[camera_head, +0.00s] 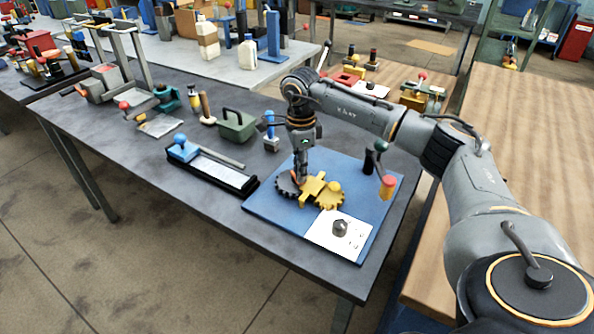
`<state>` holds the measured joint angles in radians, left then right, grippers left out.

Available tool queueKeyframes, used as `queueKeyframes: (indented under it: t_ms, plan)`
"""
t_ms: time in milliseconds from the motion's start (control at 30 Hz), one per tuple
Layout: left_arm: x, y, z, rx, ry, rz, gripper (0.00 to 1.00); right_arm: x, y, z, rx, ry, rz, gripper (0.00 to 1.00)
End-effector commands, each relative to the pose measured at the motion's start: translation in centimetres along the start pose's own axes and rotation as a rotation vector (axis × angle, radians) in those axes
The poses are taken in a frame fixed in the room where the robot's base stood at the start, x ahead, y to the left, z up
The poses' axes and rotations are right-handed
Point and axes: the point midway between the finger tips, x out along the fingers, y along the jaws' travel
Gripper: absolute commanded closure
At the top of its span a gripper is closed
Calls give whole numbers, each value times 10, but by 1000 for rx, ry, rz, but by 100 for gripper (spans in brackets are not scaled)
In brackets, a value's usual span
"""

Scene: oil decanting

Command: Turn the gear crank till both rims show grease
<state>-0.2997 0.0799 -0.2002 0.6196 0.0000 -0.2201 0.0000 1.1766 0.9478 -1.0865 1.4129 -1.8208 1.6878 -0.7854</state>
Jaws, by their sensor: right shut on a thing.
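A blue board (270,205) lies on the dark table and carries a yellow gear (330,200) and a dark gear (284,185) side by side, with a yellow bracket (312,188) between them. My right gripper (300,181) points down at the dark gear, shut on what looks like the gear crank. The crank is mostly hidden by the fingers. Grease on the rims is too small to tell. My left gripper is not in view.
A white plate with a grey knob (340,228) is at the board's front. A red-and-orange cylinder (388,187) is at its right. A black tray (212,172), a green box (237,126) and a blue-topped tool (271,135) stand left and behind. The table's front left is clear.

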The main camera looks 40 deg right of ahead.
Motion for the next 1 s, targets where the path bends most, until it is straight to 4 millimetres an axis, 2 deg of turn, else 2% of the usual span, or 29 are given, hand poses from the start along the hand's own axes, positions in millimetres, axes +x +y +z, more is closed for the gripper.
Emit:
queueKeyframes:
  t_ms: [500,1000]
  plan:
    - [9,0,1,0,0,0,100,0,-5,-11,-415,-1,0,100]
    - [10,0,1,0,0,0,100,0,-7,-14,-551,-1,0,100]
